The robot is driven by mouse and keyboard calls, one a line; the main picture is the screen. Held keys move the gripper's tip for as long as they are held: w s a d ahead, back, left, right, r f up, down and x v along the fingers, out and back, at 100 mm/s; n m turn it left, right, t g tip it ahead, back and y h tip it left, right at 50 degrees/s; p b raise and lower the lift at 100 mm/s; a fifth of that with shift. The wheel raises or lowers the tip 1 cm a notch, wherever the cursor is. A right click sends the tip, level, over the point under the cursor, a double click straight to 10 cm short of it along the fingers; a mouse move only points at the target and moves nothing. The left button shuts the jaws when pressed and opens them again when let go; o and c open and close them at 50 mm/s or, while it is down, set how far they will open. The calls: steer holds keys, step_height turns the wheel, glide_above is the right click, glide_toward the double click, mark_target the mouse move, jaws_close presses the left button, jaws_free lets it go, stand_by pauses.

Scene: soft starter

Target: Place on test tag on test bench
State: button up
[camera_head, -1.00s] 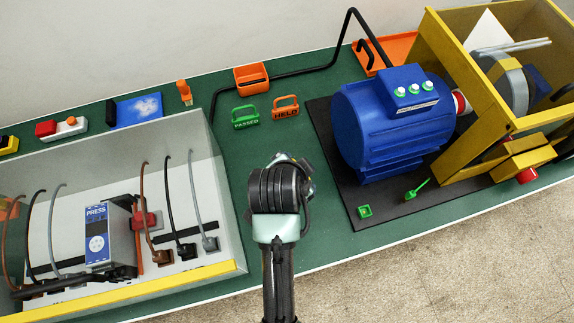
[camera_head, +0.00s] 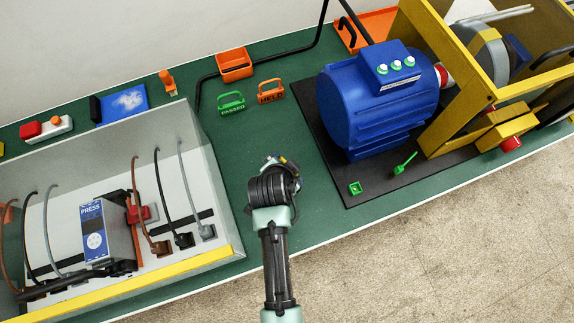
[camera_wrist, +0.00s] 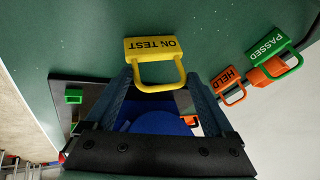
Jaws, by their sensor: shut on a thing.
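The yellow ON TEST tag (camera_wrist: 150,49) shows in the wrist view, with its loop handle between the two fingers of my gripper (camera_wrist: 160,82). My gripper is shut on this tag. In the head view my gripper (camera_head: 281,163) is over the green test bench (camera_head: 325,218), between the grey-walled panel box and the blue motor. My wrist mostly hides the tag there. I cannot tell whether the tag touches the bench.
A green PASSED tag (camera_head: 231,104) and an orange HELD tag (camera_head: 270,92) stand behind my gripper. The blue motor (camera_head: 375,110) on a black mat (camera_head: 352,196) is at right. The panel box (camera_head: 205,145) is at left.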

steer(key=o, duration=1.5)
